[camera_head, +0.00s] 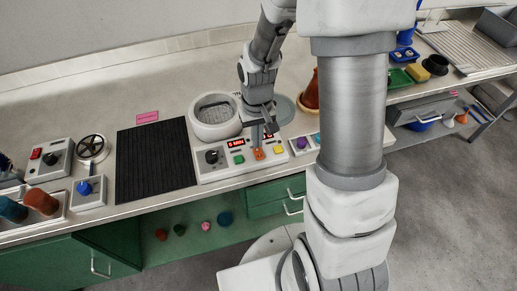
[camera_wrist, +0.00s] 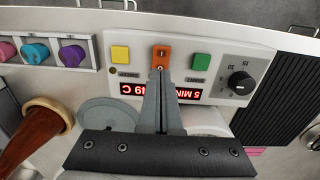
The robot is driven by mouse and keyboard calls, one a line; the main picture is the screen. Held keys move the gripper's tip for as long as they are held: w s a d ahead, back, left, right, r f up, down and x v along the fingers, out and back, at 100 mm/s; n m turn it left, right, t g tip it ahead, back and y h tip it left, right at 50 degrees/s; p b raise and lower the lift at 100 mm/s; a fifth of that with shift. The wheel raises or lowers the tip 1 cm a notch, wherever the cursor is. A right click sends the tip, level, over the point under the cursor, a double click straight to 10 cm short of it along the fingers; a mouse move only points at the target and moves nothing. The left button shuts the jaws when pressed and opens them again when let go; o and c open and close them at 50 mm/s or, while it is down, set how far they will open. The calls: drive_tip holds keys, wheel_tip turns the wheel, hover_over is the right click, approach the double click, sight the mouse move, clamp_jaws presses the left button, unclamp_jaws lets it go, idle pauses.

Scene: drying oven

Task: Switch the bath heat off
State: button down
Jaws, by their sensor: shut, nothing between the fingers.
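The water bath's white control panel (camera_head: 215,173) carries an orange rocker switch (camera_head: 259,154), a green button (camera_head: 239,160), a yellow button (camera_head: 278,148) and a black knob (camera_head: 211,157). In the wrist view the orange switch (camera_wrist: 161,53) has marks on its face. The red display (camera_wrist: 190,94) reads upside down, about 5 MIN and 49 C, partly hidden by the fingers. My gripper (camera_wrist: 161,75) is shut and empty, its tips at the switch's near end in the wrist view. I cannot tell whether they touch it. In the head view my gripper (camera_head: 257,144) is right above the switch.
The round bath (camera_head: 214,130) stands behind the panel. A black ribbed mat (camera_head: 152,172) lies left of it. A strip with coloured knobs (camera_wrist: 55,53) is close beside the panel. A brown cone-shaped vessel (camera_wrist: 38,130) stands near my gripper. The rear counter is mostly clear.

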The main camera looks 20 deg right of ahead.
drive_tip(key=shift+r+p, duration=1.8)
drive_tip(key=shift+r, duration=0.9)
wheel_tip(320, 180, up, 14)
drive_tip(key=t, duration=0.3)
hover_over(257, 150)
drive_tip(key=s, duration=0.4)
drive_tip(key=s+r+t, duration=0.2)
drive_tip(key=s+r, duration=0.7)
drive_tip(key=shift+s+t, duration=0.3)
drive_tip(key=shift+s, duration=0.1)
